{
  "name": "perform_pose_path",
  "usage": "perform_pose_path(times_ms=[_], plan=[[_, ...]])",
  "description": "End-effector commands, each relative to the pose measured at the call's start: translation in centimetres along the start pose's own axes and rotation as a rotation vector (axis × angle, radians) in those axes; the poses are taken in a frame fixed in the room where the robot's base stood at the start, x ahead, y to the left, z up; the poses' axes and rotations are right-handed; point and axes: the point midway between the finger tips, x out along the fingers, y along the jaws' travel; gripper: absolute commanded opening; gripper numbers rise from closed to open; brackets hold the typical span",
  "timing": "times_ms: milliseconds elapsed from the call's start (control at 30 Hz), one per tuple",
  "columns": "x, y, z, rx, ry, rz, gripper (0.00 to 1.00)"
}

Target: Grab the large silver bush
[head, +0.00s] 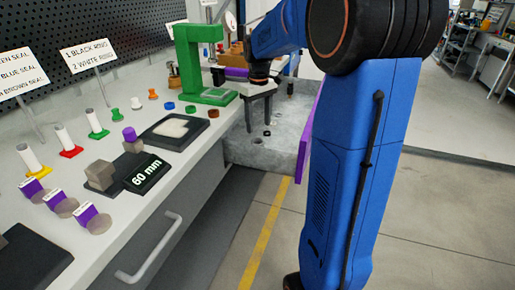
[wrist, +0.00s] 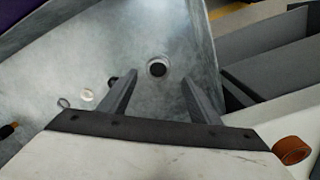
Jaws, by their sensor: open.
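A round silver bush (wrist: 157,67) with a dark bore stands in the open grey drawer, in the wrist view just beyond and between my fingertips. My gripper (wrist: 160,83) is open, with nothing between its fingers, and points down into the drawer. In the head view my gripper (head: 258,112) hangs over the drawer's counter side. Small parts show on the drawer floor in the head view (head: 258,141), but I cannot tell there which is the large bush.
The drawer (head: 238,152) has a purple front (head: 305,140). In the wrist view it also holds a thin ring (wrist: 63,103) and a pale disc (wrist: 88,95). A brown ring (wrist: 292,149) lies on the counter beside it. A green press (head: 190,60) stands close behind.

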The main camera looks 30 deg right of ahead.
Motion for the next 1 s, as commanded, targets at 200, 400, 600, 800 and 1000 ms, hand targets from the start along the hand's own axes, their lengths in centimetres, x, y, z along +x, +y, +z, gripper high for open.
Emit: perform_pose_path(times_ms=[200, 400, 600, 800, 1000], plan=[[2.4, 0.0, 0.0, 0.000, 0.000, 0.000, 0.57], [3.6, 0.1, -0.1, 0.000, -0.001, -0.001, 0.57], [6.3, 0.3, -0.2, 0.000, -0.002, -0.001, 0.57], [7.8, 0.3, -0.2, 0.000, 0.000, 0.000, 0.57], [7.9, 0.3, -0.2, 0.000, 0.001, 0.000, 0.57]])
